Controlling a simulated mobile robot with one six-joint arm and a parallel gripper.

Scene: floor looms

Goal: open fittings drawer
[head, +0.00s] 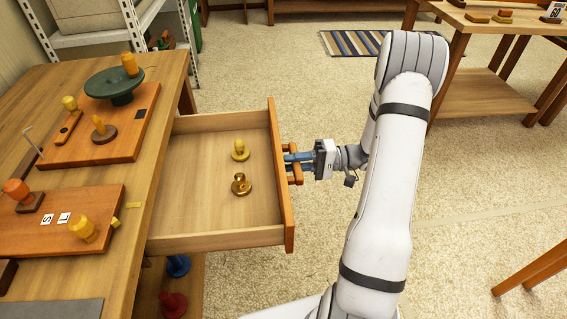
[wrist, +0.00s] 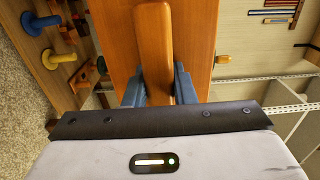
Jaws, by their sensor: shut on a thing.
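The fittings drawer (head: 205,211) stands pulled out to the right from under the wooden workbench, its inside open to view. In it lie two fittings, a yellow knob (head: 240,151) and a brass piece (head: 241,185). On the drawer's orange-brown front is a wooden handle (head: 294,165). My gripper (head: 297,162) is shut on this handle from the outside. In the wrist view the blue fingers lie on both sides of the handle bar (wrist: 156,50), with the drawer front (wrist: 115,35) behind it.
On the workbench (head: 172,90) are boards with knobs and a dark green dish (head: 113,86). Below the drawer stand a blue peg (head: 178,265) and a red peg (head: 173,303). Carpet floor to the right is largely clear, with a striped rug (head: 352,43) farther off.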

